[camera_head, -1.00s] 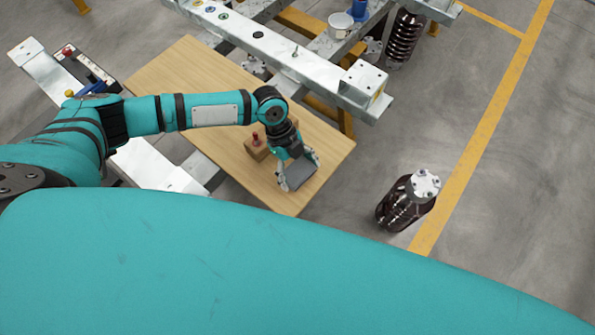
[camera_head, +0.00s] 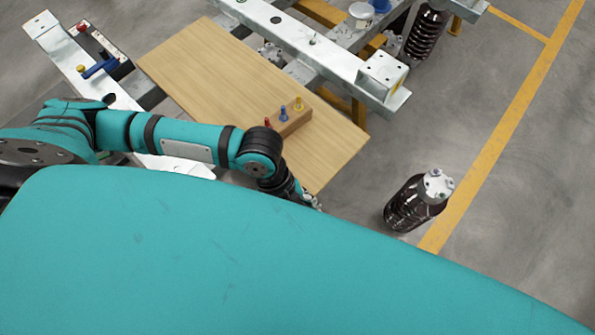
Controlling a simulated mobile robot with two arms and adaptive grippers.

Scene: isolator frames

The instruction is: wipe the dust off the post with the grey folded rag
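A dark brown ribbed post (camera_head: 413,205) with a pale metal cap stands on the floor right of the wooden board. Another dark ribbed post (camera_head: 426,33) stands at the steel frame at the top; I cannot tell which one the task means, and no dust can be made out. My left gripper (camera_head: 313,201) is at the board's near edge, left of the nearer post and apart from it. It is mostly hidden behind my teal body, so its fingers cannot be read. The grey rag is not visible now. My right gripper is out of view.
The wooden board (camera_head: 215,75) holds a wooden block (camera_head: 290,121) with red, blue and yellow pegs. A galvanised steel frame (camera_head: 285,30) runs behind, with a white tub (camera_head: 361,14) on it. The floor (camera_head: 500,230) right of the yellow line is clear.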

